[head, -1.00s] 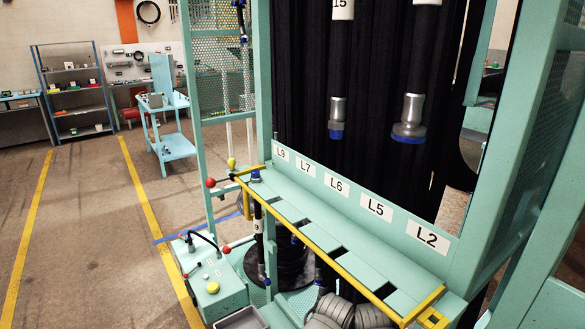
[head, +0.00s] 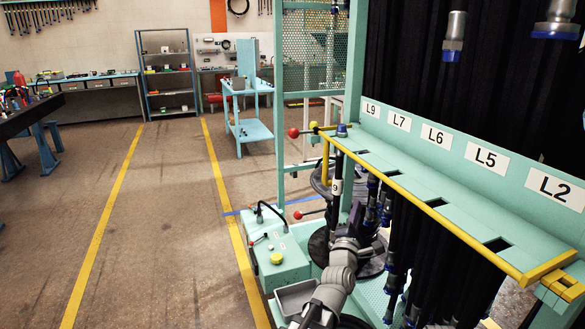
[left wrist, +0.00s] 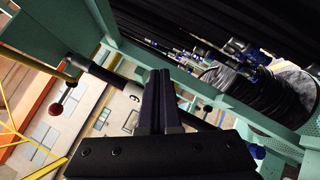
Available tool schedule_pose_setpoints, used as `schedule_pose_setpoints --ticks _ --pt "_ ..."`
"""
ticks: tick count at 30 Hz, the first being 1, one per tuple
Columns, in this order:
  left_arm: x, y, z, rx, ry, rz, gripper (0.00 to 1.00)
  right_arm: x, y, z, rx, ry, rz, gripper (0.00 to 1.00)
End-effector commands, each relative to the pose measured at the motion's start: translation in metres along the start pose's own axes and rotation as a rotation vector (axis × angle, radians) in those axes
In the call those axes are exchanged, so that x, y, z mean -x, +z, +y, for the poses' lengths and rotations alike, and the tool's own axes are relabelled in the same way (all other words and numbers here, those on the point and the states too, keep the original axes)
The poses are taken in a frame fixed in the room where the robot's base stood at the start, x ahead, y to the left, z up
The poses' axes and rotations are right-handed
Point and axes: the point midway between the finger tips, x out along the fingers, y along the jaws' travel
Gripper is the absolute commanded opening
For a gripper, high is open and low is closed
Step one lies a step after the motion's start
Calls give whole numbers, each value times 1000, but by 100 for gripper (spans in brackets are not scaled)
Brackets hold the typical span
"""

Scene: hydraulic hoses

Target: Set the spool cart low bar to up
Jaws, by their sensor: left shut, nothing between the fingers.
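The yellow bar (head: 430,212) of the spool cart runs level along the front edge of the slotted shelf (head: 400,172). A red ball handle (head: 293,132) sits at its far left end. A second red ball (head: 297,215) on a thin rod is lower down; I cannot tell which bar it works. My left gripper (head: 354,218) is low in front of the cart, below the bar, among hanging hoses and partly hidden. In the left wrist view its black fingers (left wrist: 159,80) are shut and empty. A red ball handle (left wrist: 57,109) is left of them, apart. My right gripper is not in view.
A black hose (head: 337,175) marked 9 hangs at the shelf's left end. Several hoses (head: 395,245) hang under the shelf. A green control box (head: 278,263) and a grey tray (head: 294,297) stand at front left. The floor (head: 165,220) further left is clear.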

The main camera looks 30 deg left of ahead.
Motion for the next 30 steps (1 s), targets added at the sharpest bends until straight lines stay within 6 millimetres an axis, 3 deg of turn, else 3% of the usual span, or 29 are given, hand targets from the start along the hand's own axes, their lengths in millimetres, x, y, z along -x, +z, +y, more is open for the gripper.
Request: schedule_pose_setpoints --ticks 1,3,6,10,20,30 --pt "1 -22 15 100 110 20 0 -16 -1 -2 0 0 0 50" --pt "6 -44 44 237 261 29 0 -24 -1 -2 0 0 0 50" --pt "19 -70 77 389 441 23 0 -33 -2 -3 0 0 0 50" --pt "34 -91 103 507 594 1 0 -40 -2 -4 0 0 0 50" --pt "40 -99 120 564 670 -17 0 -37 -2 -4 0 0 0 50" --pt "-1 -98 154 563 666 -18 0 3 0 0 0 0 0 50"
